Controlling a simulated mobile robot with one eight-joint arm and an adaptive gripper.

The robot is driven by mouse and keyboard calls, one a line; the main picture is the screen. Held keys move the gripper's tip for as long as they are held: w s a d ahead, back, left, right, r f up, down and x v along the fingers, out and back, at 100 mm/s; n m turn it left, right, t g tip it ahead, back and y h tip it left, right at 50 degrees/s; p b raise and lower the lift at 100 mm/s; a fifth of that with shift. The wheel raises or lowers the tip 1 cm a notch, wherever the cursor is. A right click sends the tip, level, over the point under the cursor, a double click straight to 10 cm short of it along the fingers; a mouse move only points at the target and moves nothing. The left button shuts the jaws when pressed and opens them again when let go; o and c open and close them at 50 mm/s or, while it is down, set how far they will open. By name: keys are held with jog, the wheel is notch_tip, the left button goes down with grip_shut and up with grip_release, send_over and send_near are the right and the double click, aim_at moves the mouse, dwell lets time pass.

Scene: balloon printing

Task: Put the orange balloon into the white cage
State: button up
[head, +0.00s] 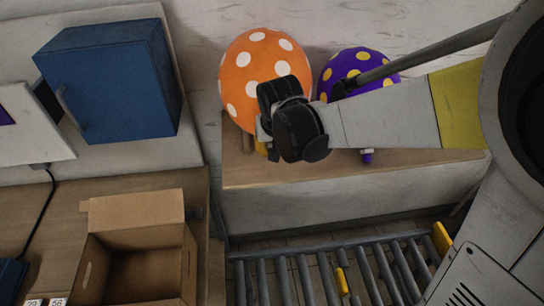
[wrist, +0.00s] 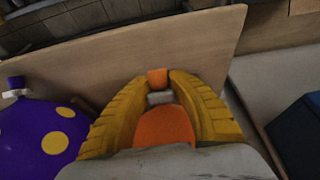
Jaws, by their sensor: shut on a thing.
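The orange balloon (head: 240,78) with white dots is at the back of the wooden shelf in the head view, partly behind my gripper (head: 263,147). In the wrist view, the yellow fingers of my gripper (wrist: 161,92) are closed around an orange part of the balloon (wrist: 166,128). An orange tip shows between the fingertips. In the head view, my dark wrist hides most of the fingers and the grip. I cannot make out a white cage in either view.
A purple balloon (head: 342,66) with yellow dots stands close to the right, also in the wrist view (wrist: 42,140). The wooden shelf (head: 250,172) lies below. A roller conveyor (head: 300,275), an open cardboard box (head: 135,208) and a blue cabinet (head: 110,80) are nearby.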

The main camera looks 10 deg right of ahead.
notch_tip(320, 180, up, 5)
jog(key=shift+f+p, duration=0.1)
jog(key=shift+p, duration=0.55)
jog(key=shift+r+p, duration=1.4)
jog(key=shift+r, duration=0.5)
jog(key=shift+f, duration=0.1)
